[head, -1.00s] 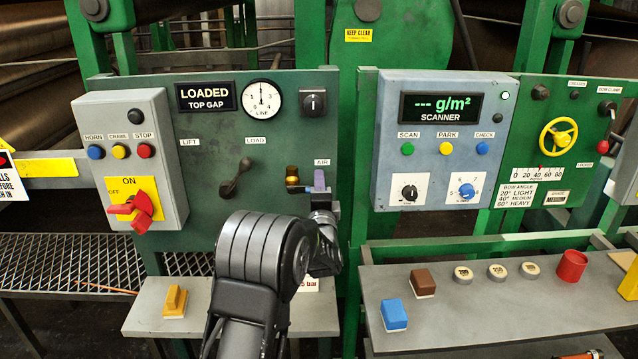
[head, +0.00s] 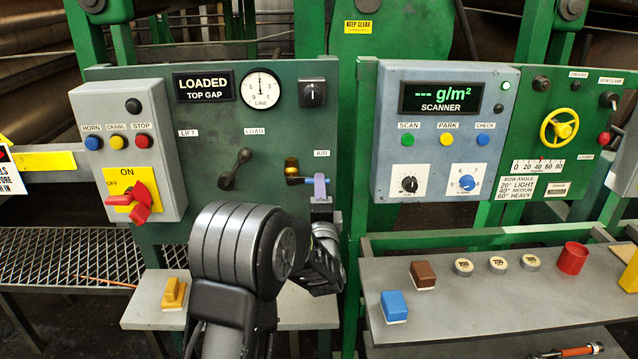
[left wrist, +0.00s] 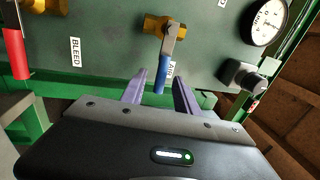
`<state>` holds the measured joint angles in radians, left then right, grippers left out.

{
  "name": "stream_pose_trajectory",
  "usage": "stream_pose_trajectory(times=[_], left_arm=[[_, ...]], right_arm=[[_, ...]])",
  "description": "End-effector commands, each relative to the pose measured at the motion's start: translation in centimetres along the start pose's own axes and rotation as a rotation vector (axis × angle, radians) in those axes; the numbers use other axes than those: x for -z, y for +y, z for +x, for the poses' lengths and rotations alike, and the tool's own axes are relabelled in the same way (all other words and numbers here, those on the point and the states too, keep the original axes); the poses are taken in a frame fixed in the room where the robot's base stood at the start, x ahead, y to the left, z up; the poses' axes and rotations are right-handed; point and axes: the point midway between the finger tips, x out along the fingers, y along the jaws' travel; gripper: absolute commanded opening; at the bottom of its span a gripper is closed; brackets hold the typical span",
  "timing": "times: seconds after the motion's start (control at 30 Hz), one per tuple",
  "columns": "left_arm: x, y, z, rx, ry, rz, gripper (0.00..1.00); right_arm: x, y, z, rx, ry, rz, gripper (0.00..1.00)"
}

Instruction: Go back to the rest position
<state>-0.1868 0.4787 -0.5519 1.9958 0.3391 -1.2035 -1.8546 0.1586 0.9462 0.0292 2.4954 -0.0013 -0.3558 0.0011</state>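My left gripper (head: 320,188) is in front of the lower right part of the green panel (head: 216,228), by the AIR label. It is open, with its two purple fingers apart in the left wrist view (left wrist: 160,78). The brass air valve (head: 291,166) has a lever with a blue grip (left wrist: 160,80), which lies in the gap between the fingertips in that view. No finger seems to press on it; the exact depth is hard to tell. In the head view my forearm hides the panel's lower middle. My right gripper is not in view.
A grey shelf (head: 480,305) at right holds a blue block (head: 394,307), a brown block (head: 423,275), several round discs and a red cup (head: 572,258). A yellow block (head: 174,293) lies on the left shelf (head: 145,312). A red-handled valve (left wrist: 15,50) is beside the BLEED label.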

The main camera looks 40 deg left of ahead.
Motion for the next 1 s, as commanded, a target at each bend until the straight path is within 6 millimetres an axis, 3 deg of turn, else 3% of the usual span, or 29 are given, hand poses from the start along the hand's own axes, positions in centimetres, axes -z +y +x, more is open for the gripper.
stream_pose_trajectory(times=[0.2,0.77,0.87,1.0], left_arm=[[0.0,0.0,-1.6,0.0,0.001,0.0,0.37],[0.1,0.4,-1.7,-0.009,0.005,-0.005,0.37],[0.7,1.9,-2.2,-0.046,0.022,-0.033,0.37],[2.2,7.0,-4.1,-0.174,0.068,-0.129,0.37]], right_arm=[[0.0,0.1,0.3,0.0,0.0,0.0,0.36],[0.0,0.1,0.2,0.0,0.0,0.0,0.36],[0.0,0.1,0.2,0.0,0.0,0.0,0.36],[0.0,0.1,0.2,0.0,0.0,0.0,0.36]])
